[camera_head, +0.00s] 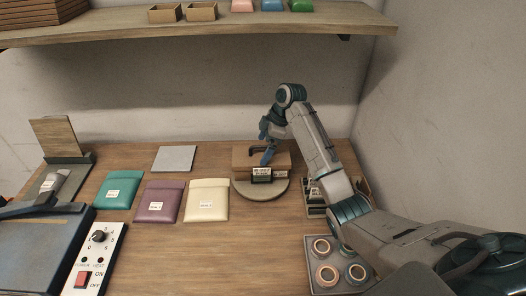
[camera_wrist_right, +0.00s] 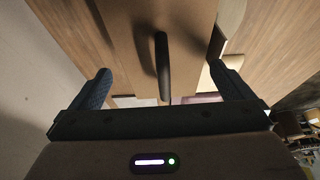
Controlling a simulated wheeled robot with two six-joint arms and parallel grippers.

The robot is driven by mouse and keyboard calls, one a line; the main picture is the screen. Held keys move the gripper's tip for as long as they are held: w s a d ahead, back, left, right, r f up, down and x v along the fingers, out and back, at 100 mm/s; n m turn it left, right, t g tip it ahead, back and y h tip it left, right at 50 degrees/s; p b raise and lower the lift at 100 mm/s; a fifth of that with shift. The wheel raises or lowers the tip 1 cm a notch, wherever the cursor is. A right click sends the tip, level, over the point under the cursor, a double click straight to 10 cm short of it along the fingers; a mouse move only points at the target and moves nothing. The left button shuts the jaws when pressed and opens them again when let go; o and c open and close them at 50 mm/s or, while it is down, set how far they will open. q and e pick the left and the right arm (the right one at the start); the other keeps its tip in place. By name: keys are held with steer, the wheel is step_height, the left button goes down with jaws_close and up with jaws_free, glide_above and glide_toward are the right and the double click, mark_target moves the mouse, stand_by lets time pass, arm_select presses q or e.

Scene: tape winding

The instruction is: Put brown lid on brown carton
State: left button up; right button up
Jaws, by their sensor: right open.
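A brown box-shaped carton (camera_head: 242,161) sits on a round turntable (camera_head: 254,192) at the back right of the table. A dark bar handle (camera_wrist_right: 162,68) stands on its flat brown top (camera_wrist_right: 140,25). I cannot tell whether that top is a separate brown lid resting on the carton. A dark piece with a white label (camera_head: 262,174) is at the carton's front. My right gripper (camera_head: 266,146) is at the carton's top; in the right wrist view its open fingers (camera_wrist_right: 160,72) stand apart on either side of the handle. My left gripper is not in view.
A brown panel (camera_head: 53,138) leans in a dark holder at the left. Teal (camera_head: 119,188), purple (camera_head: 159,201) and cream (camera_head: 206,200) pouches lie left of the turntable. A tray of tape rolls (camera_head: 314,284) is at front right. A shelf (camera_head: 215,29) overhangs the back; the front middle is clear.

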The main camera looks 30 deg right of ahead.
steer(key=b+v, duration=0.1)
steer(key=v, duration=0.3)
steer(key=shift+d, duration=0.15)
arm_select(q)
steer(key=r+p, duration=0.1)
steer(key=p, duration=0.2)
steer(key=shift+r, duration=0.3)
arm_select(e)
steer(key=v, duration=0.6)
steer(key=shift+r, duration=0.25)
steer(key=shift+s+f, duration=0.1)
